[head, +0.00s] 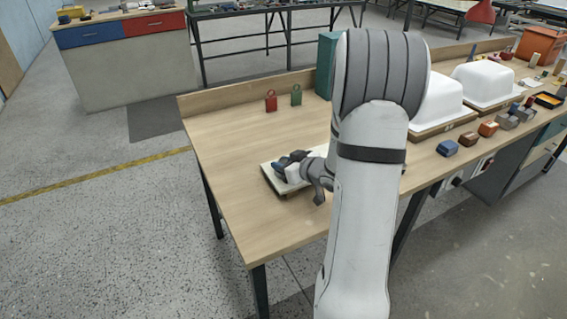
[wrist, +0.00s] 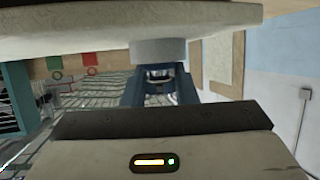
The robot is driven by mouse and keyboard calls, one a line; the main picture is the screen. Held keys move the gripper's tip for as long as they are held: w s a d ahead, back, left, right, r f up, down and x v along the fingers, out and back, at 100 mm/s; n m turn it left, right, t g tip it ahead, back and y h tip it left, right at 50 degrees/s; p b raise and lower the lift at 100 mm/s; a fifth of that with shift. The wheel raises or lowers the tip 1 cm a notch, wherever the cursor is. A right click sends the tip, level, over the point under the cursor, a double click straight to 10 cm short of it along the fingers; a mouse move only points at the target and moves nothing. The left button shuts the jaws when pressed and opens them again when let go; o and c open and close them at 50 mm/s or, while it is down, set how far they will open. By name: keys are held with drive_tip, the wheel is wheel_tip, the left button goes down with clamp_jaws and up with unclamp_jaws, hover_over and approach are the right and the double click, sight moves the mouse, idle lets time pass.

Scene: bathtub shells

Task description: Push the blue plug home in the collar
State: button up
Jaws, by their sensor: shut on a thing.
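The grey round collar (wrist: 158,50) sticks out from a cream panel (wrist: 90,35) at the top of the wrist view. My gripper (wrist: 160,85) has its two dark bluish fingers reaching up to just below the collar. The fingers are shut on the blue plug (wrist: 160,73), of which only a small part shows between them. The plug's front end is hidden at the collar, and I cannot tell how deep it sits. In the head view, the white panel (head: 271,176) lies low on the workbench, with my dark gripper (head: 292,160) over it, partly behind my arm.
The bench (head: 235,205) is clear left of the panel. A red tag (head: 271,101) and a green tag (head: 296,95) stand behind. White tub shells (head: 485,82) stand at right, with a blue block (head: 447,148) and several others along the front edge.

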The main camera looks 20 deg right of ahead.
drive_tip(key=o, duration=1)
drive_tip(key=shift+o, duration=0.2)
drive_tip(key=p+v, duration=0.1)
drive_tip(key=v, duration=0.6)
drive_tip(key=shift+s, duration=0.35)
drive_tip(key=shift+d, duration=0.1)
drive_tip(key=shift+c, duration=0.2)
